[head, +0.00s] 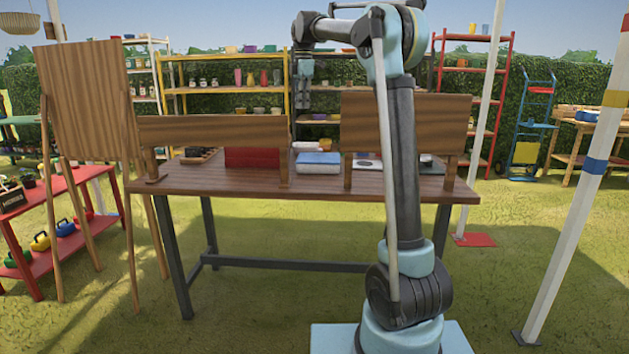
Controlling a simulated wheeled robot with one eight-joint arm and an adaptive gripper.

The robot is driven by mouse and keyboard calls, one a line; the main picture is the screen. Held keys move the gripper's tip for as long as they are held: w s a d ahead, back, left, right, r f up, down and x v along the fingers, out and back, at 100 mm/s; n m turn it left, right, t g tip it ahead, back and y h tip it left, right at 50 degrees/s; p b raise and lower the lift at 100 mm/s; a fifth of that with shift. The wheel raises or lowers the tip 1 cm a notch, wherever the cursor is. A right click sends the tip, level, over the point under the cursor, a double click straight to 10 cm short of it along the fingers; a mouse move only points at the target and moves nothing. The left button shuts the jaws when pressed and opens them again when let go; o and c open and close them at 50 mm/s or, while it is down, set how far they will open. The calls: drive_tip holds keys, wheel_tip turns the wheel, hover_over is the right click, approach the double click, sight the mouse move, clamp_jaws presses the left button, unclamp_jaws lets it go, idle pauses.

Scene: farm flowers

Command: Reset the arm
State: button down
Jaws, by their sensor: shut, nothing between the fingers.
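My arm rises in front of the wooden table (330,189) in the head view, bends at the top and reaches to the left. My gripper (303,104) hangs down from its end, small and dark against the shelves behind. It is shut and empty, in the air above the table's middle, apart from the things on it. Its fingertips are hard to make out against the background.
Wooden boards (212,131) stand along the table's front edge, with a second board (405,119) behind my arm. A red box (252,158) and a blue-and-white item (318,162) lie behind. An easel (88,95) stands left; a white post (580,180) stands right.

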drive_tip(key=s+d+f+m+t, duration=0.1)
drive_tip(key=s+d+f+m, duration=0.6)
drive_tip(key=s, duration=0.5)
drive_tip(key=s+d+f+m, duration=0.35)
drive_tip(key=s+d, duration=0.55)
drive_tip(key=s, duration=0.3)
drive_tip(key=s+d+f+m, duration=0.2)
drive_tip(key=s+f+m, duration=0.2)
drive_tip(key=s+f, duration=0.3)
drive_tip(key=s+d+f+m, duration=0.3)
drive_tip(key=s+f+m, duration=0.1)
drive_tip(key=s+f, duration=0.4)
drive_tip(key=s+d+f+m+t, duration=0.1)
drive_tip(key=s+f+m, duration=0.3)
drive_tip(key=s+f, duration=0.4)
wheel_tip(320, 180, down, 2)
drive_tip(key=shift+d+f, duration=0.1)
drive_tip(key=shift+d, duration=0.75)
